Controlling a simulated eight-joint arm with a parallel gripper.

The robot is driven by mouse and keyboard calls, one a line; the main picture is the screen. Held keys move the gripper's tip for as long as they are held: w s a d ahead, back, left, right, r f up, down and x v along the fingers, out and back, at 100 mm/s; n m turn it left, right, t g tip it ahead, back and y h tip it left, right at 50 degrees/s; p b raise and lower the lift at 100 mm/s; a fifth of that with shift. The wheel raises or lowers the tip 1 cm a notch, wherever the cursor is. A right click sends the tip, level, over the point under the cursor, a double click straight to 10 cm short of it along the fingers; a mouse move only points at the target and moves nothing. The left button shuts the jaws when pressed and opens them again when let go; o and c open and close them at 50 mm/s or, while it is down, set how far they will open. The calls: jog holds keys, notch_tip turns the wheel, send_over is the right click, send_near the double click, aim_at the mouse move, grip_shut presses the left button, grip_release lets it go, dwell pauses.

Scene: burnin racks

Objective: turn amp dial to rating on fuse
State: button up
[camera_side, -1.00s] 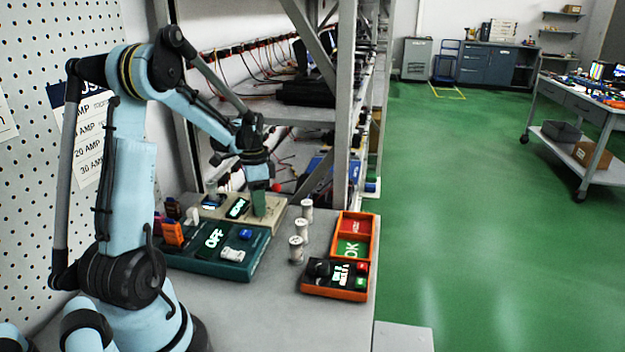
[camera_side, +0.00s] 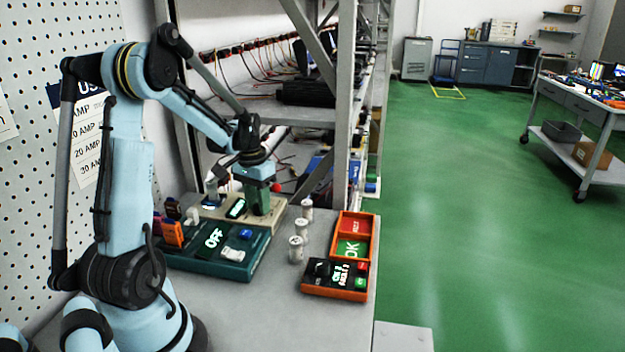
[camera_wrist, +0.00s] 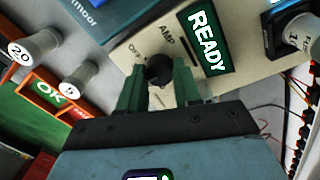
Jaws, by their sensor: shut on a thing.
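The amp dial (camera_wrist: 158,70) is a black round knob on a beige panel (camera_wrist: 147,45), under the printed word AMP in the wrist view. My gripper (camera_wrist: 160,76) has its green fingers on either side of the dial and is shut on it. In the side view my gripper (camera_side: 258,200) points down onto the beige panel, hiding the dial. A lit green display (camera_wrist: 205,40) beside the dial reads READY. A pale fuse (camera_wrist: 300,32) stands in a black holder at the upper right; its number is too unclear to read. The dial's pointer setting cannot be made out.
A teal box (camera_side: 212,262) with an OFF display stands in front of the panel. Several pale capped fuses (camera_side: 296,250) stand to its right; one cap (camera_wrist: 18,52) reads 20. An orange OK tray (camera_side: 372,224) and an orange-black tester (camera_side: 310,290) lie at the right.

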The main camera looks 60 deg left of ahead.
aim_at(256, 204)
dwell(0.4)
jog(key=o, duration=1)
jog(key=shift+o, duration=0.2)
notch_tip(256, 204, up, 12)
jog(key=shift+s+a, duration=0.15)
jog(key=shift+a, duration=0.2)
jog(key=d+f+m+t, duration=0.2)
jog(key=d+m+t, duration=0.2)
jog(key=d, duration=2.3)
jog(key=t, duration=0.3)
jog(key=shift+d+f+m+y, duration=0.15)
jog(key=shift+f+m+y, duration=0.15)
